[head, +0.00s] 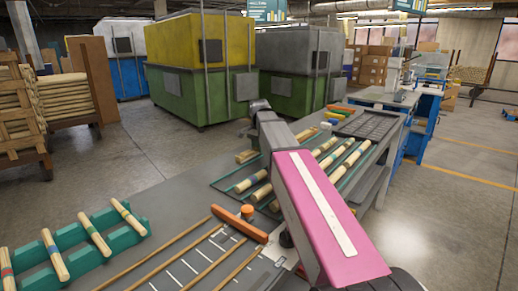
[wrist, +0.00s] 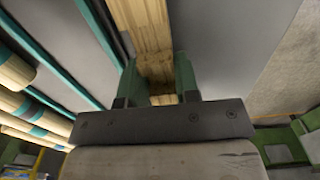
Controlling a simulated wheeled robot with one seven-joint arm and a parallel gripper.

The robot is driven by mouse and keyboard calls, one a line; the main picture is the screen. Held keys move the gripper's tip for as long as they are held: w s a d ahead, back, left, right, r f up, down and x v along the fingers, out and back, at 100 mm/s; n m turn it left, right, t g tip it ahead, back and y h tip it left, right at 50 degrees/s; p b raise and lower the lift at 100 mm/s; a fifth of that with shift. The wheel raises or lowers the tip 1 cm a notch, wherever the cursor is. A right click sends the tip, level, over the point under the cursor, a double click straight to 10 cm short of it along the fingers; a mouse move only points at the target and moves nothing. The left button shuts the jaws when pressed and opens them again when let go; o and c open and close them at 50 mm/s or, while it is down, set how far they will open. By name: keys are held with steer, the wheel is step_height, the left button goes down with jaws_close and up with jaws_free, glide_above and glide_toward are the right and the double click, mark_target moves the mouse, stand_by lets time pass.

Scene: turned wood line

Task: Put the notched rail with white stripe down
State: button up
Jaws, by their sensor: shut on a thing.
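My gripper (wrist: 157,80) is shut on a pale wooden rail (wrist: 143,25) in the wrist view, with one green finger on each side of it. The rail runs up and out of the top of that view, and a step in the wood shows between the fingers. No white stripe shows on the visible part. A grey surface lies beyond the rail; I cannot tell whether the rail touches it. In the head view my arm hides the gripper, and I cannot make out the held rail for sure.
Striped dowels lie in a teal-edged tray (head: 218,184) on the grey bench (head: 170,195). A teal rack (head: 88,262) with several striped dowels stands at the front left. An orange block (head: 239,223) and thin rods lie nearby. Bare bench shows left of the tray.

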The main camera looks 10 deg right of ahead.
steer(key=shift+f, duration=0.1)
steer(key=o, duration=0.7)
